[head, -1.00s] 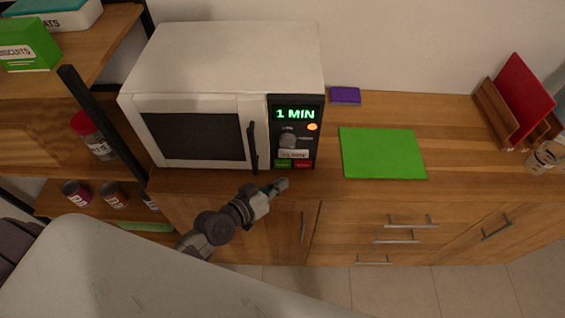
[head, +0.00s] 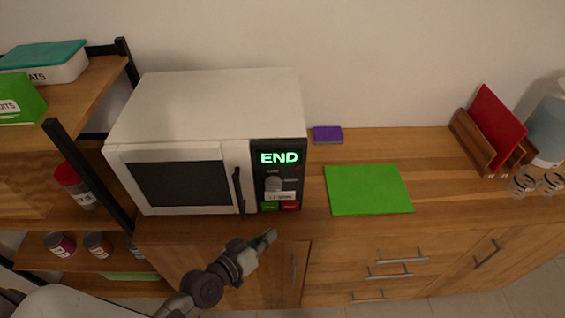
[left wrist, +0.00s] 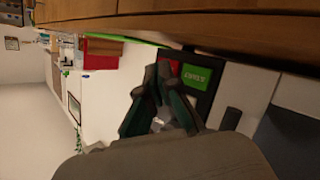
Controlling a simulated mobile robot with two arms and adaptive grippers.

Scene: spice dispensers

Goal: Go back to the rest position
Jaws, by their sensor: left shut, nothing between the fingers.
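My left gripper (head: 265,238) is in front of the cabinet, just below the counter edge and the microwave's control panel. It is shut and holds nothing. In the left wrist view its fingers (left wrist: 160,95) meet near the middle, with the green and red microwave buttons (left wrist: 196,76) behind them. The white microwave (head: 205,110) stands on the counter with its door closed. Its display (head: 279,158) reads END. My right gripper is not in view.
A green mat (head: 368,190) lies on the counter to the right of the microwave. A purple box (head: 327,134) is by the wall. A shelf with a green box (head: 20,100) and several jars stands at the left. A wooden rack with a red board (head: 497,127) is at the far right.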

